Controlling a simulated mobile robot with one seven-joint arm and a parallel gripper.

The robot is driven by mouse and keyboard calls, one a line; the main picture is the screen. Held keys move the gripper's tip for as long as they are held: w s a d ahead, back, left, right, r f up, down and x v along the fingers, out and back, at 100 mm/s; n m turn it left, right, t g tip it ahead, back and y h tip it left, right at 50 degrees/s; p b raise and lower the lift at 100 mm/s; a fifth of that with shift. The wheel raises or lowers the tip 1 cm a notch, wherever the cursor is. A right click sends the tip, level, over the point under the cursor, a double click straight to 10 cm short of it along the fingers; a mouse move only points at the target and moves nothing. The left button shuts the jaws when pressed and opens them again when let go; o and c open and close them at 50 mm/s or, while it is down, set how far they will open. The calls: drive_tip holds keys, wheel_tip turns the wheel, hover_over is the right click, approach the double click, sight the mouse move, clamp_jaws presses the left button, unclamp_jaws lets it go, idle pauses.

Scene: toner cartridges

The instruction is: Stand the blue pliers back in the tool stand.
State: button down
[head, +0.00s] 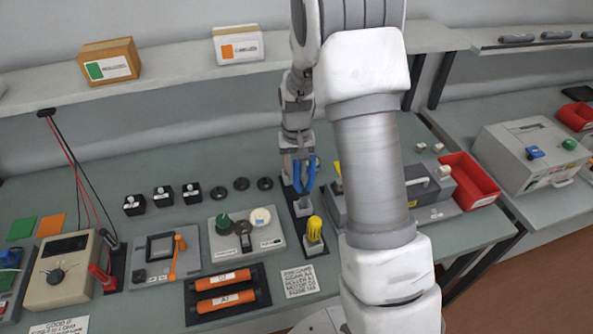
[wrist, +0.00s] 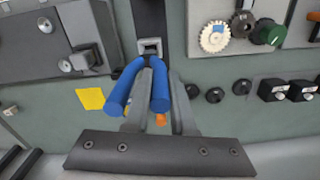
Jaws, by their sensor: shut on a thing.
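The blue pliers (head: 311,176) are held upright in the head view, handles up and nose end down, over the black tool stand (head: 294,201). In the wrist view the blue handles (wrist: 160,93) spread toward the camera, and their joined end lies close to a grey square socket (wrist: 150,46). My gripper (head: 298,158) is shut on the pliers; its fingers (wrist: 158,84) also show in the wrist view. The nose is mostly hidden, so I cannot tell whether it is inside the socket. A yellow-handled tool (head: 314,228) stands in the front socket.
A grey device with a green knob (head: 225,224) lies left of the stand. A grey machine (head: 338,200) and a red bin (head: 468,181) are to the right. An orange tip (wrist: 160,119) shows between my fingers. My arm hides part of the right side.

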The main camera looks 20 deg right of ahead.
sight(297, 183)
drive_tip(key=shift+f+b, duration=1.05)
drive_tip(key=shift+f, duration=0.4)
drive_tip(key=shift+f+b, duration=0.65)
drive_tip(key=shift+f, duration=0.15)
idle(0.7)
drive_tip(key=c, duration=0.7)
unclamp_jaws()
wheel_tip(297, 183, up, 17)
drive_tip(key=shift+r, duration=0.25)
